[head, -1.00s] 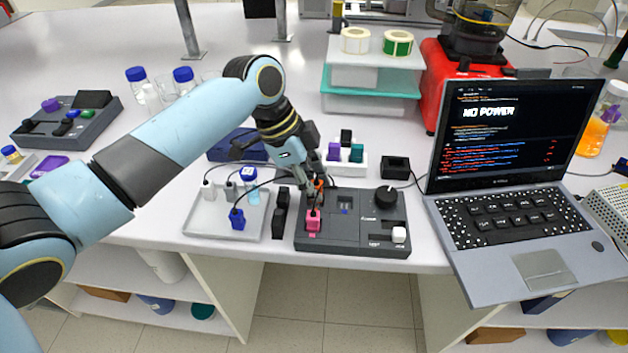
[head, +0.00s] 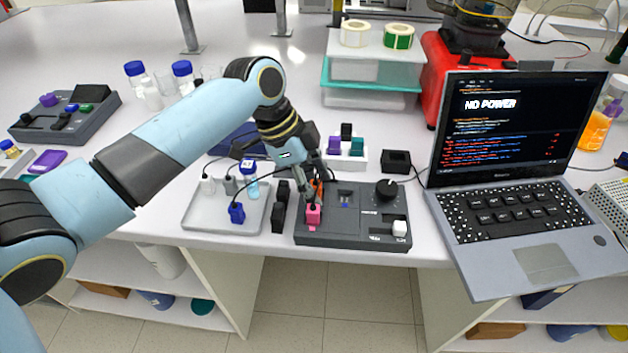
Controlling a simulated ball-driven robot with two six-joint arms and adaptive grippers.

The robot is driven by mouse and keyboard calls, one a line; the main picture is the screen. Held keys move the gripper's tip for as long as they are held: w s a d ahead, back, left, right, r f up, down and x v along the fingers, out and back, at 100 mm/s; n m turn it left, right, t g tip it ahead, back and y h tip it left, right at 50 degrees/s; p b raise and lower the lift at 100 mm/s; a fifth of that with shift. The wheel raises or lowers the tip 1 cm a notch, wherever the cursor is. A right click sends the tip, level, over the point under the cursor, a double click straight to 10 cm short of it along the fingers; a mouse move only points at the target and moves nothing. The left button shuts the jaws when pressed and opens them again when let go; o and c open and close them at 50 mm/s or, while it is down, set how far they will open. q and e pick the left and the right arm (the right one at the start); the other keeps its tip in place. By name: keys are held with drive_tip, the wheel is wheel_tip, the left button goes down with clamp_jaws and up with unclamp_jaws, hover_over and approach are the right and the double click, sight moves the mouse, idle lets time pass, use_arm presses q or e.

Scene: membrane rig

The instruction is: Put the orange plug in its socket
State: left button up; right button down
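The orange plug (head: 319,186) shows as a small patch between the fingers of my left gripper (head: 316,192). The fingers look closed on it, over the upper left part of the dark grey rig (head: 360,229). The fingers hide most of the plug and the panel beneath it, so I cannot tell whether its tip is in a socket. A pink plug (head: 313,214) stands on the rig just in front of the fingers. My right gripper is not in view.
A grey tray (head: 205,222) at the left holds a blue plug (head: 237,213) and pale plugs with cables. Black blocks (head: 279,216) stand between tray and rig. A white holder (head: 350,164) is behind. The laptop (head: 520,190) at the right reads "NO POWER".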

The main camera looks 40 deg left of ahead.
use_arm(q)
drive_tip(key=v, duration=1.2)
drive_tip(key=shift+s, duration=0.1)
